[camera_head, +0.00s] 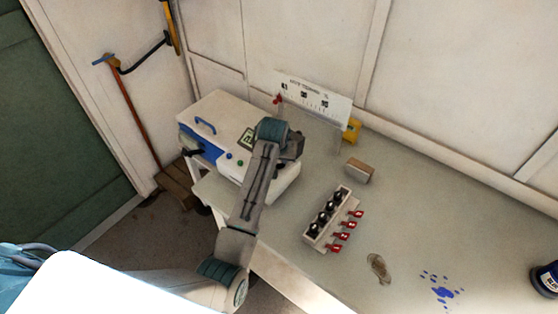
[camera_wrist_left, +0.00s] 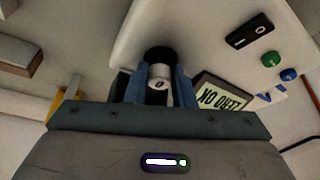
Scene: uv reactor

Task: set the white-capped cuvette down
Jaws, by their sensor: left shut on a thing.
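My left gripper (camera_head: 290,147) is over the front right part of the white and blue reactor (camera_head: 215,112). In the left wrist view its two blue-grey fingers (camera_wrist_left: 157,88) are shut on the white-capped cuvette (camera_wrist_left: 159,74). The pale cap with a dark mark shows between the fingers; the rest of the cuvette is hidden. A dark round opening or ring (camera_wrist_left: 158,54) shows just beyond the cap on the white housing. I cannot tell whether the cuvette is inside it or above it. My right gripper is not in view.
A pale rack (camera_head: 313,234) with several dark-topped items and red tags stands on the bench (camera_head: 290,262). Behind it are a small tan block (camera_head: 359,171), a yellow object (camera_head: 352,129) and a printed white panel (camera_head: 315,99). Blue splashes (camera_head: 441,288) mark the bench at right.

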